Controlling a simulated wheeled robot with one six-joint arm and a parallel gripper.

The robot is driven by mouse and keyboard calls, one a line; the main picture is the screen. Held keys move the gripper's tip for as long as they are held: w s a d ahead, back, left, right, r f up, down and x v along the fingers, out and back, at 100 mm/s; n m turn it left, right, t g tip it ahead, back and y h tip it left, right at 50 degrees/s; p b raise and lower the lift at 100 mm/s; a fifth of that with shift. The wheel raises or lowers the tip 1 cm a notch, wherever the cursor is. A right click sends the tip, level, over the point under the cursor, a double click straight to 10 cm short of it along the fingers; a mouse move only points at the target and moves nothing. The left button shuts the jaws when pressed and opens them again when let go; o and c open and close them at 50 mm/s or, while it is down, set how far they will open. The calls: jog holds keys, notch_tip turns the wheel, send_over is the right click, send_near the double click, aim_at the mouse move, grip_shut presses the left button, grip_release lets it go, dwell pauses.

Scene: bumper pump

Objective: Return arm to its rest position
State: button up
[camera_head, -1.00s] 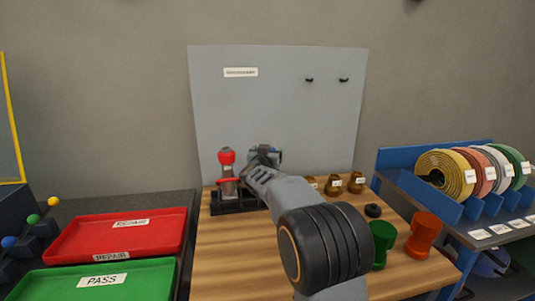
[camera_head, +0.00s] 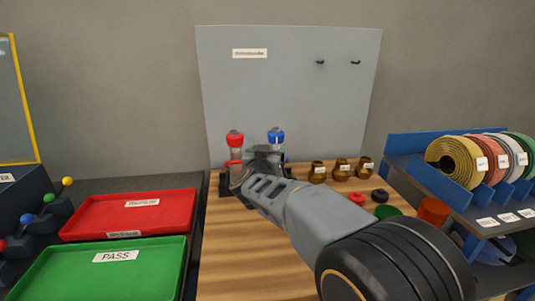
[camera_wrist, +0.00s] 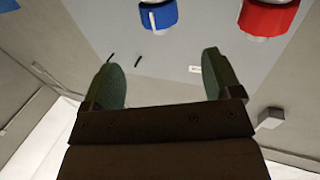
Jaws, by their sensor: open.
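My arm (camera_head: 310,215) reaches forward over the wooden bench. My gripper (camera_wrist: 164,78) shows two green fingers spread apart in the wrist view, with nothing between them. In the head view, the gripper end is beside a red-capped pump (camera_head: 235,145) and a blue-capped pump (camera_head: 276,138), which stand upright at the back of the bench. The arm hides their lower parts. In the wrist view, the blue cap (camera_wrist: 158,15) and the red cap (camera_wrist: 266,16) lie beyond the fingers, apart from them.
Several brass fittings (camera_head: 342,171) stand behind my arm, with red (camera_head: 356,197) and black (camera_head: 380,195) round parts nearby. Left are a red tray (camera_head: 85,217) and a green tray (camera_head: 60,272). A blue rack (camera_head: 420,175) of coils is right. A grey board (camera_head: 290,90) rises behind.

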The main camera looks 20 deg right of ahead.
jog(key=shift+s+a, duration=0.2)
jog(key=shift+s, duration=0.2)
